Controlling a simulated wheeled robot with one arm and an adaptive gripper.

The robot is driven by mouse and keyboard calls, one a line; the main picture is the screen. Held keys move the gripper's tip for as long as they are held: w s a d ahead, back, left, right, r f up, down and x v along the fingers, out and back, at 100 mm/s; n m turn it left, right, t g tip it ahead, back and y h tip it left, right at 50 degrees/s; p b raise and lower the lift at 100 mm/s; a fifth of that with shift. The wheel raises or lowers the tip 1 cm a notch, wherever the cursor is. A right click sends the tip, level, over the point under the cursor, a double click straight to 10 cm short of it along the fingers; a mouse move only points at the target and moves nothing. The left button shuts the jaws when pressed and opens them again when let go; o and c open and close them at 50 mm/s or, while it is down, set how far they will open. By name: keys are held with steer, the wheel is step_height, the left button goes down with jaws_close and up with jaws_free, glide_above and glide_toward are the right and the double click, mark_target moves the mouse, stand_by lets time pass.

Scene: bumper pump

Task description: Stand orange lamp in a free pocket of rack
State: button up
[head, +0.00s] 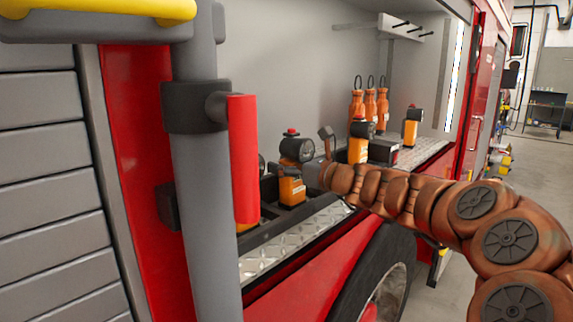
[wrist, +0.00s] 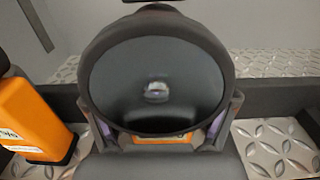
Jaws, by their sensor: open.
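An orange lamp (head: 291,190) with a round black head stands upright at the dark rack (head: 262,228) on the truck's shelf. My gripper (head: 314,176) is open, close to the right side of this lamp; the exact gap is hard to see. In the wrist view, a big dark round lamp head (wrist: 155,80) fills the middle, with a sliver of orange body (wrist: 160,138) below it. Another orange lamp (wrist: 35,118) stands at the left of the wrist view. The rack's pockets are mostly hidden.
More orange lamps stand farther along the shelf, one (head: 358,148) behind my arm and one (head: 410,128) beyond. Several orange bottles (head: 370,105) stand at the back wall. A grey post with a red handle (head: 243,158) blocks the left. Bare tread plate (head: 300,238) edges the shelf.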

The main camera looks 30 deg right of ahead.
steer(key=shift+r, duration=0.2)
steer(key=b+v, duration=0.2)
steer(key=v, duration=1)
steer(key=shift+b, duration=0.3)
steer(key=shift+a, duration=0.1)
